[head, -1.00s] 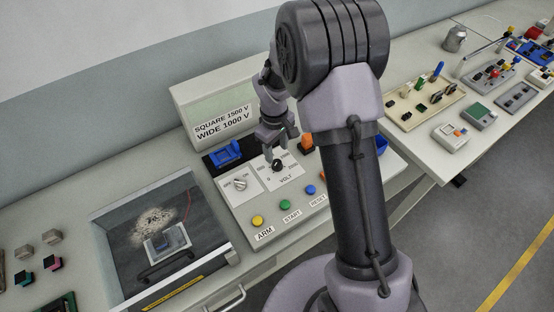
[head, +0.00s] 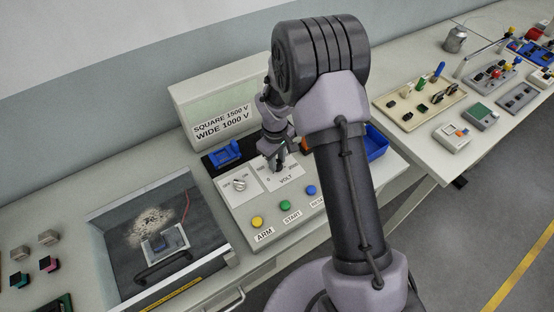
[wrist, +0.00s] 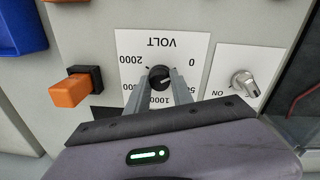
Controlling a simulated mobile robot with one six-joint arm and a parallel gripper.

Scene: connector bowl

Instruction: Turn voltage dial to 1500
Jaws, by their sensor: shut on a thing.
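The black voltage dial (wrist: 160,76) sits on a white plate marked VOLT (wrist: 187,50), with 0, 50, 1000 and 2000 partly readable upside down in the wrist view. My gripper (wrist: 160,80) has its two grey fingers on either side of the dial, shut on it. The fingers cover part of the scale, and I cannot tell which number the dial points to. In the head view my gripper (head: 279,168) reaches down onto the VOLT plate (head: 289,181) and hides most of the dial.
A sign (head: 222,124) reads SQUARE 1500 V, WIDE 1000 V. An ON switch knob (wrist: 242,82) is beside the VOLT plate, with an orange rocker (wrist: 70,90) on the other side. Yellow (head: 257,221), green (head: 285,205) and blue (head: 311,190) buttons line the panel front.

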